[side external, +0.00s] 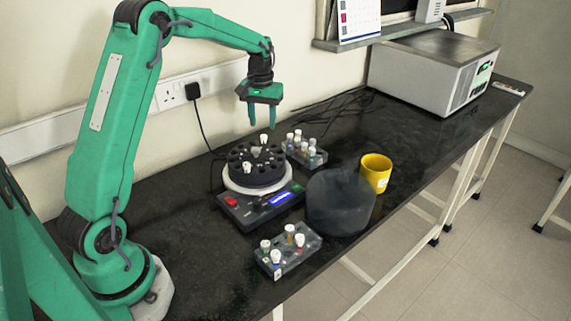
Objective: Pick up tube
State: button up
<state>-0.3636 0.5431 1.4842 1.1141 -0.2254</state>
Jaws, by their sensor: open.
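My green gripper (261,115) hangs open and empty, pointing down, above the back of a round black rotor (256,168). The rotor sits on a device with a red button and a blue display. White-capped tubes stand in the rotor: one at the back (263,139) and one nearer the front (247,168). Several capped tubes stand in a grey rack (318,159) behind the device, to its right. Several more stand in a second grey rack (270,271) in front of it. My gripper is apart from all the tubes. I cannot tell which tube is meant.
A dark translucent round lid (340,205) and a yellow cup (376,172) stand right of the device, near the table's front edge. A large grey box device (420,75) is at the far right. Black cables lie along the wall.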

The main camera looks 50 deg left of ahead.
aim_at(264, 136)
jog(key=shift+f, duration=2.6)
grip_shut()
